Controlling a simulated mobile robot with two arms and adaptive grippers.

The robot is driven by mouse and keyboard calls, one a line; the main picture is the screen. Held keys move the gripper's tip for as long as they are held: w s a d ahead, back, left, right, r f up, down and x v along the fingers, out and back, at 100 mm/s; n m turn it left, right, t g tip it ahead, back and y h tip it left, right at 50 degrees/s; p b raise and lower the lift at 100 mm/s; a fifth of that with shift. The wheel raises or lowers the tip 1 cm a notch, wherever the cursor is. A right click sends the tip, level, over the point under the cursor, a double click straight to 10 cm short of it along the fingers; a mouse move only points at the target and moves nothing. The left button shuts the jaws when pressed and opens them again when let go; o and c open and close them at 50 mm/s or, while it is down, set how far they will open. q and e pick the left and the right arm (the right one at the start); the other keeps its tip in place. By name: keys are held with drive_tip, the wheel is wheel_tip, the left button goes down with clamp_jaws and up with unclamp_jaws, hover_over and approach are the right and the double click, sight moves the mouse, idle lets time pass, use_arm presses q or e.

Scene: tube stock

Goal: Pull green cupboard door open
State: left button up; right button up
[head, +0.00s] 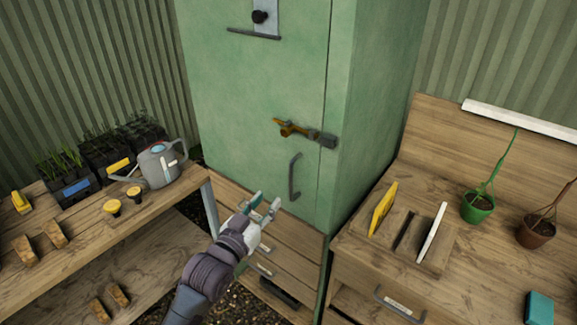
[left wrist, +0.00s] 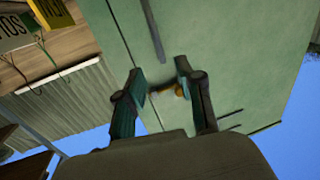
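The green cupboard door (head: 255,95) is shut and fills the upper middle of the head view; its green face also shows in the left wrist view (left wrist: 215,35). A dark upright bar handle (head: 294,177) sits low near the door's right edge. It appears as a dark bar (left wrist: 152,30) beyond my fingertips in the left wrist view. An orange-brown latch (head: 291,129) lies across the door edge above the handle. My left gripper (head: 267,202) is open and empty, below and left of the handle and apart from it. My right gripper is not in view.
Drawers (head: 283,232) sit below the door. At left, a wooden bench (head: 160,207) holds a grey watering can (head: 157,166) and seedling trays. At right, another bench (head: 385,262) holds a green pot (head: 478,208) and upright cards.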

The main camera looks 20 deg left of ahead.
sight(290, 174)
use_arm(q)
drive_tip(key=w+p, duration=0.1)
drive_tip(key=w, duration=0.3)
drive_tip(key=w+d+p, duration=0.1)
drive_tip(key=w, duration=0.3)
drive_tip(key=w+d+p, duration=0.1)
drive_tip(key=w, duration=0.2)
drive_tip(key=shift+w+r, duration=0.1)
drive_tip(key=shift+w, duration=0.3)
drive_tip(key=shift+w+d, duration=0.15)
drive_tip(key=shift+w, duration=0.45)
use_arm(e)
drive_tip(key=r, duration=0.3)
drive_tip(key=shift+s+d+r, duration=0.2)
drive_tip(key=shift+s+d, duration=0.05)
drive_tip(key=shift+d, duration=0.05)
use_arm(q)
drive_tip(key=shift+c, duration=0.3)
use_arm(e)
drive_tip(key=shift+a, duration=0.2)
use_arm(q)
clamp_jaws()
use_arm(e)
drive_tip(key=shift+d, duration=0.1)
